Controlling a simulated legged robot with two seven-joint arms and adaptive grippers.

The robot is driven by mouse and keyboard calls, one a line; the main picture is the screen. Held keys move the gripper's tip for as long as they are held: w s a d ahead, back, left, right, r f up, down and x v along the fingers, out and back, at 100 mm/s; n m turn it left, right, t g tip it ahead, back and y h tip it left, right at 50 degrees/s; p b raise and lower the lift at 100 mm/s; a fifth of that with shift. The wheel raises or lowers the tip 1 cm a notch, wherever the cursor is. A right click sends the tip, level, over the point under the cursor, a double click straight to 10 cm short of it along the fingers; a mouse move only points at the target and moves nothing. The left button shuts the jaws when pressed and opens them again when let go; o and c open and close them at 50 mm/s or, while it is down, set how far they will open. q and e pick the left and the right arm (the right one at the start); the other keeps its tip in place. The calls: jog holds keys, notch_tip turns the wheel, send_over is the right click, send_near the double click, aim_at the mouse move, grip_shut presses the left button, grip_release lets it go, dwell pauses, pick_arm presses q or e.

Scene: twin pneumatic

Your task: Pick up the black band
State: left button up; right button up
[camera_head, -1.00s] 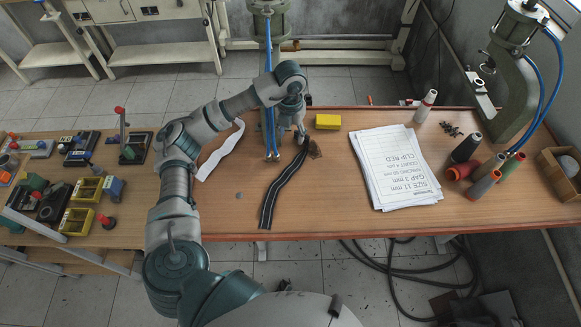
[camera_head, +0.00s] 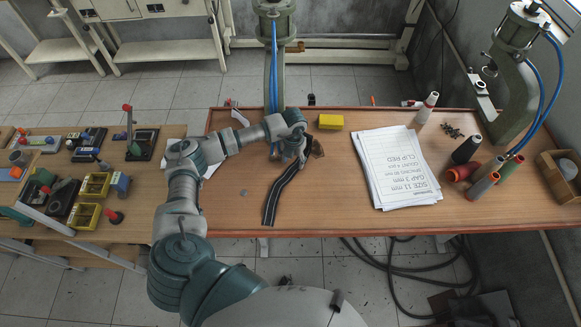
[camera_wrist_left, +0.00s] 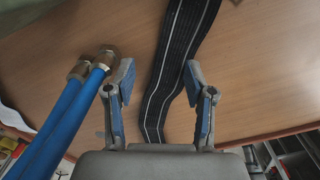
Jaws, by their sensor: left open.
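The black band (camera_head: 284,194) lies on the wooden table as a long strip with pale lengthwise lines. Its near end hangs toward the table's front edge, and its far end runs under my left gripper. My left gripper (camera_head: 302,157) is low over that far end. In the left wrist view the open left gripper (camera_wrist_left: 158,90) has one finger on each side of the band (camera_wrist_left: 172,65). The band lies closer to the right finger, and I cannot tell whether they touch. My right gripper is not in view.
Two blue hoses with brass fittings (camera_wrist_left: 88,85) run beside the left finger in the wrist view. A yellow block (camera_head: 330,121) and a paper stack (camera_head: 397,168) lie to the right. Several thread cones (camera_head: 466,150) stand further right. The table between band and papers is clear.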

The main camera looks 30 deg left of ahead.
pick_arm(q)
jog(key=shift+f, duration=0.4)
jog(key=shift+d+f, duration=0.1)
jog(key=shift+d, duration=0.05)
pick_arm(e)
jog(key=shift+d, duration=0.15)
pick_arm(q)
jog(key=shift+c, duration=0.2)
jog(key=c, duration=0.9)
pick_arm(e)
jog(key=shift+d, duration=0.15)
